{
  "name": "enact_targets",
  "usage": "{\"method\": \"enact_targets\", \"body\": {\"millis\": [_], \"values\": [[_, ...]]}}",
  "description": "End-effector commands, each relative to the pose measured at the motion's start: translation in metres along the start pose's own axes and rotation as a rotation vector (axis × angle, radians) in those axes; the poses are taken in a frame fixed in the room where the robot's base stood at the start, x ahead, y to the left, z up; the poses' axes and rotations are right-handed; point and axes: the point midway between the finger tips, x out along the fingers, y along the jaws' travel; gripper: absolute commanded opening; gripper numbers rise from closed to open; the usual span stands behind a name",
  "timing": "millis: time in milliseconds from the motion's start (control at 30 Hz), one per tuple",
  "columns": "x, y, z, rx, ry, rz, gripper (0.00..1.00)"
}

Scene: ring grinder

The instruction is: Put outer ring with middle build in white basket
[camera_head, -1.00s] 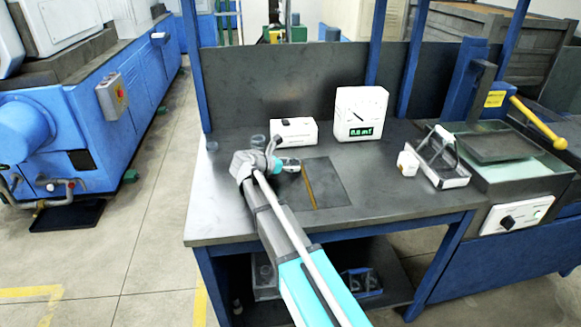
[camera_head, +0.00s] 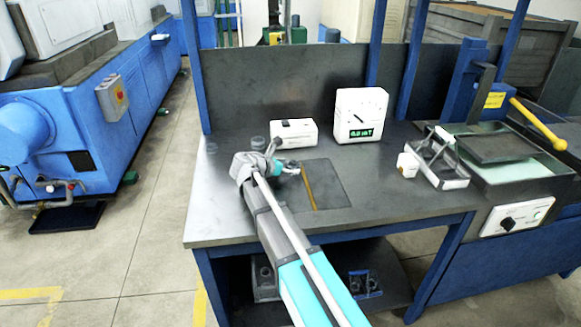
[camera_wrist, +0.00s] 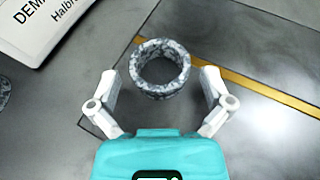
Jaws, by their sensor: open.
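In the wrist view a grey, mottled ring (camera_wrist: 160,69) stands on the dark table plate between the two fingertips of my gripper (camera_wrist: 159,80). The fingers are spread apart, with a gap on each side of the ring. In the head view my gripper (camera_head: 287,166) is low over the table, left of the yellow strip, and the ring there is too small to make out. Two small grey rings (camera_head: 257,142) (camera_head: 212,147) stand at the table's back left. A white wire basket (camera_head: 437,160) stands on the right part of the table.
A white box (camera_head: 294,132) and a display unit (camera_head: 360,116) stand at the back of the table. A small white object (camera_head: 407,164) is left of the basket. A machine with a yellow lever (camera_head: 537,122) is at right. The front right tabletop is clear.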

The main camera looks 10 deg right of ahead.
Motion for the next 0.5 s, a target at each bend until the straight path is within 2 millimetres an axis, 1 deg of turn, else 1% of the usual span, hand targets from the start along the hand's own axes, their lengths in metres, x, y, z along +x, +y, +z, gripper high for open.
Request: {"method": "enact_targets", "body": {"millis": [67, 267, 500], "values": [[-0.001, 0.000, 0.003, 0.000, 0.000, 0.000, 1.00], [-0.021, 0.000, 0.004, -0.001, 0.000, 0.001, 1.00], [-0.060, 0.000, 0.004, -0.001, 0.000, 0.003, 1.00]]}}
